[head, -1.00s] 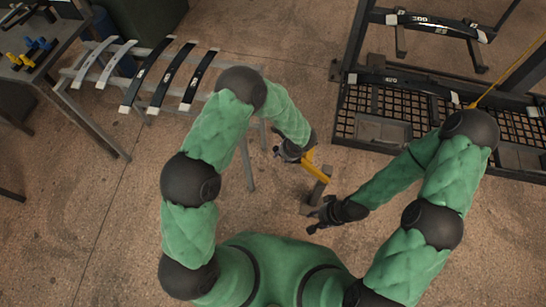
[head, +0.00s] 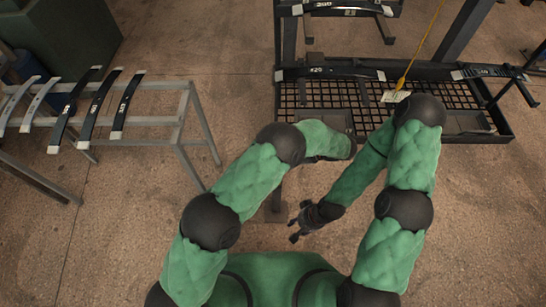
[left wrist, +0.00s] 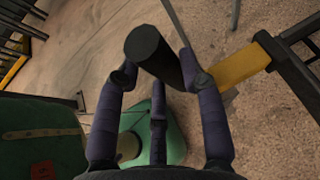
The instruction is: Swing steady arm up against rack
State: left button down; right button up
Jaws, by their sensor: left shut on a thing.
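In the left wrist view, my left gripper (left wrist: 160,82) is shut around a black cylindrical grip (left wrist: 150,45). A yellow bar (left wrist: 240,65), apparently part of the steady arm, lies just right of the fingers and meets a dark frame. Whether the grip joins this bar is hidden. In the head view my left forearm covers the left gripper and the steady arm, in front of the rack (head: 500,137). My right gripper (head: 293,230) is low over the floor, seemingly open and empty, away from the rack.
A grey stand (head: 160,121) with several curved leaf springs is at left. More springs lie on the rack, including one on its back bar (head: 330,72). A yellow cord (head: 425,45) with a tag hangs near my right elbow. Floor between stand and rack is clear.

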pick_arm(q)
jog(key=shift+d+f, duration=0.1)
jog(key=shift+d, duration=0.35)
jog(key=c, duration=0.9)
grip_release()
jog(key=shift+d, duration=0.1)
jog(key=shift+o, duration=0.8)
jog(key=shift+d, duration=0.15)
notch_tip(320, 180, up, 10)
